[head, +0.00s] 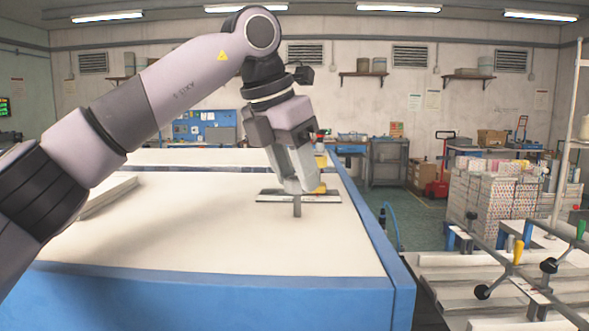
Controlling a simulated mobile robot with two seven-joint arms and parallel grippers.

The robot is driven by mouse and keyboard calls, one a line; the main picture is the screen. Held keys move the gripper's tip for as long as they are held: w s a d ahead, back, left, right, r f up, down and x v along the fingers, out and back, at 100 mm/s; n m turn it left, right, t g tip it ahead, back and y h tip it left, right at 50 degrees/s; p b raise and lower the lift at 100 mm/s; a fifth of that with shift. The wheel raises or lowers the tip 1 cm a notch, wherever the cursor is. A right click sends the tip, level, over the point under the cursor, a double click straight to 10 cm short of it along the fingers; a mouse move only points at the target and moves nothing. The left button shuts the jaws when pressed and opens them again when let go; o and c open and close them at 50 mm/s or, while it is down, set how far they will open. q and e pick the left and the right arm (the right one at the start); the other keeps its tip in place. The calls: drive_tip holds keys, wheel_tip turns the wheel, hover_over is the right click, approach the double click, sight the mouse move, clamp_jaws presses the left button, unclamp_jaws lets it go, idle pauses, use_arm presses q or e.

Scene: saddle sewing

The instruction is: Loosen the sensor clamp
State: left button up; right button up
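My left arm comes in from the left, and its gripper (307,178) points down over the white table top. Its grey fingers are close together beside a flat metal plate with a small upright post (297,208). A yellow part (320,188) shows just behind the fingers. I cannot tell whether the fingers touch any of these or hold anything. No part is clearly recognisable as the sensor clamp; rods with black ball knobs (482,292), a yellow handle (518,251) and a green handle (580,229) are at the lower right. My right gripper is out of view.
The blue-edged table (230,300) fills the left and middle, with mostly bare top. A pale stack (108,193) lies at its left. A blue hose (391,222) hangs past its right edge. Stacked printed sheets (485,205) stand at the right; green floor lies between.

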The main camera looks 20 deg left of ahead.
use_arm(q)
drive_tip(key=shift+n, duration=0.4)
drive_tip(key=n+y, duration=0.1)
drive_tip(key=n, duration=0.3)
drive_tip(key=shift+d+t+y, duration=0.15)
drive_tip(key=shift+t+y, duration=0.25)
drive_tip(key=n+y, duration=0.1)
drive_tip(key=n, duration=0.1)
drive_tip(key=n+y, duration=0.1)
drive_tip(key=n, duration=0.2)
drive_tip(key=shift+d+r+n, duration=0.1)
drive_tip(key=shift+d+n, duration=0.05)
drive_tip(key=shift+n, duration=0.15)
drive_tip(key=n+y, duration=0.1)
drive_tip(key=n, duration=0.1)
drive_tip(key=n+g, duration=0.1)
drive_tip(key=n, duration=0.2)
drive_tip(key=shift+w+d+g+y, duration=0.1)
drive_tip(key=shift+g+y, duration=0.2)
drive_tip(key=shift+y, duration=0.1)
drive_tip(key=shift+w+n+g+y, duration=0.1)
drive_tip(key=shift+n+g+y, duration=0.2)
drive_tip(key=shift+n, duration=0.85)
drive_tip(key=shift+n+g+y, duration=0.2)
drive_tip(key=shift+n+g, duration=0.2)
drive_tip(key=shift+n, duration=0.75)
drive_tip(key=shift+n+g, duration=0.3)
drive_tip(key=shift+n, duration=0.2)
drive_tip(key=o, duration=1.1)
drive_tip(key=shift+c, duration=0.2)
